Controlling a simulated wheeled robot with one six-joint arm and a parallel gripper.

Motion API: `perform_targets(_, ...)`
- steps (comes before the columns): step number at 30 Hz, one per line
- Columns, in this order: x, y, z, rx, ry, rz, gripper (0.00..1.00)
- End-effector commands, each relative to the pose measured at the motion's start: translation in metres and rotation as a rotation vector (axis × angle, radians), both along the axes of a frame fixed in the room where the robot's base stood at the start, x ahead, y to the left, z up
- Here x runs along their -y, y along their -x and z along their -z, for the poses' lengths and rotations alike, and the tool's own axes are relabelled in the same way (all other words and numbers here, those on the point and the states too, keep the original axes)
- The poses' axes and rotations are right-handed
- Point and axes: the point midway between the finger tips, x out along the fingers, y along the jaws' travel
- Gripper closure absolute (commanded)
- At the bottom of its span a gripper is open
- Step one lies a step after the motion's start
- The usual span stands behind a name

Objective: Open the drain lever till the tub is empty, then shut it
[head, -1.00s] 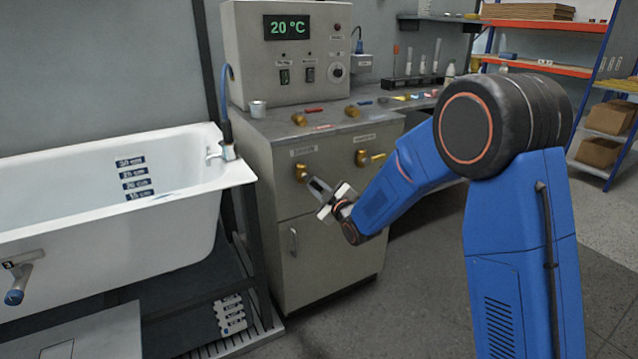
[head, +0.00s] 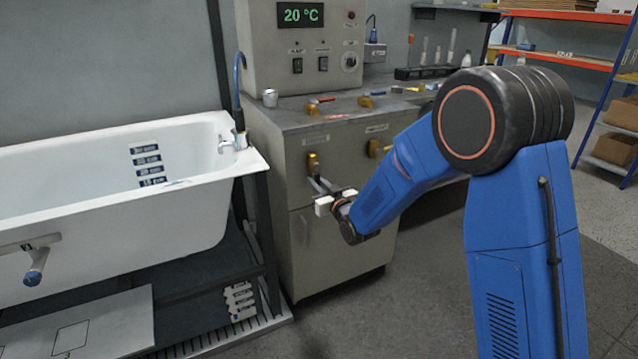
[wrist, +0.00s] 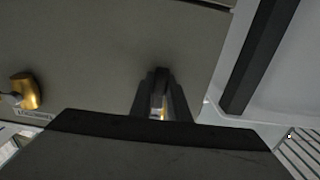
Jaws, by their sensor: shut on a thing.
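The white bathtub (head: 110,215) stands at the left, with a dark level scale (head: 147,165) on its inner wall; I cannot make out any water in it. A pipe fitting with a blue-grey end (head: 35,268) sits on the tub's near side. A brass valve (head: 313,163) is on the cabinet front, and a second brass valve (head: 373,148) is to its right. My gripper (head: 319,186) is just below the left valve, shut on its lever, which the fingers mostly hide. In the wrist view the fingers (wrist: 160,100) close around a small pale and yellowish piece.
The grey cabinet (head: 335,245) carries a control box with a 20 °C display (head: 300,15). A metal cup (head: 270,97) and small red and yellow handles lie on its top.

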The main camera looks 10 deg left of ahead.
Motion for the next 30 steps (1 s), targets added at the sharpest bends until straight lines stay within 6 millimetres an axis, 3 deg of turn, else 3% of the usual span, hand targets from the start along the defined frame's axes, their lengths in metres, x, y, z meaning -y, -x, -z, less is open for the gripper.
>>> perform_targets(17, -0.0013, 0.002, 0.0022, -0.022, -0.024, 0.0, 1.0)
perform_targets(18, -0.0014, 0.002, 0.0022, -0.022, -0.023, 0.0, 0.77)
perform_targets(20, -0.0013, 0.0019, 0.0021, -0.021, -0.023, 0.0, 0.66)
perform_targets(30, -0.0002, 0.003, 0.0007, -0.018, -0.024, 0.0, 0.66)
